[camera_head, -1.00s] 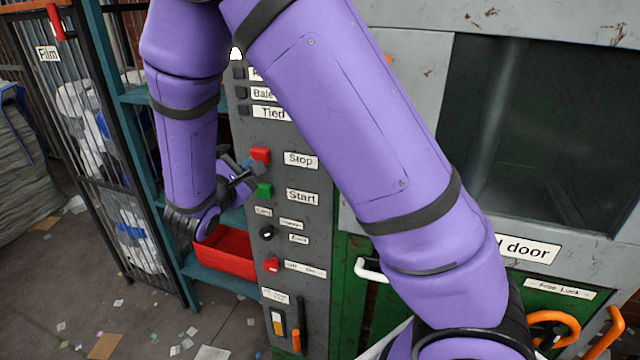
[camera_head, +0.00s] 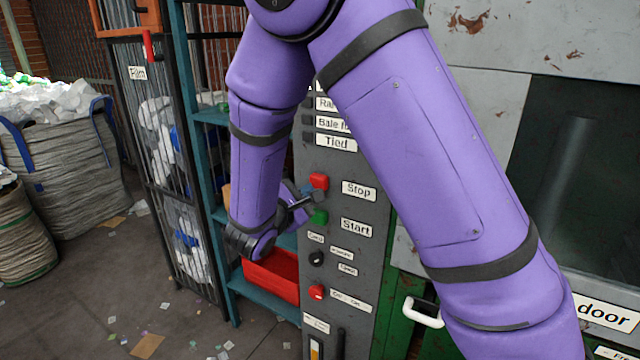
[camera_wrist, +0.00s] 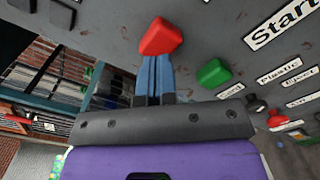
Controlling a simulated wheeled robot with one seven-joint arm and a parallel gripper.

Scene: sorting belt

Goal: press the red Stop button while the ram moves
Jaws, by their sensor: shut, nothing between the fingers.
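The red Stop button (camera_head: 319,181) sits on the grey control panel, left of its "Stop" label (camera_head: 358,190). My gripper (camera_head: 317,196) is shut and empty, its tips just below and in front of the red button. In the wrist view the red button (camera_wrist: 161,38) stands right at the ends of the blue fingers (camera_wrist: 155,68); whether they touch it I cannot tell. The green Start button (camera_head: 319,216) is just below, and to the right in the wrist view (camera_wrist: 213,73). I cannot make out a moving ram.
A black knob (camera_head: 316,258) and a lower red control (camera_head: 316,292) are on the same panel. A dark window (camera_head: 570,150) is at right. A teal shelf with a red bin (camera_head: 270,277) stands left of the panel. Bulk bags (camera_head: 70,170) are at far left.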

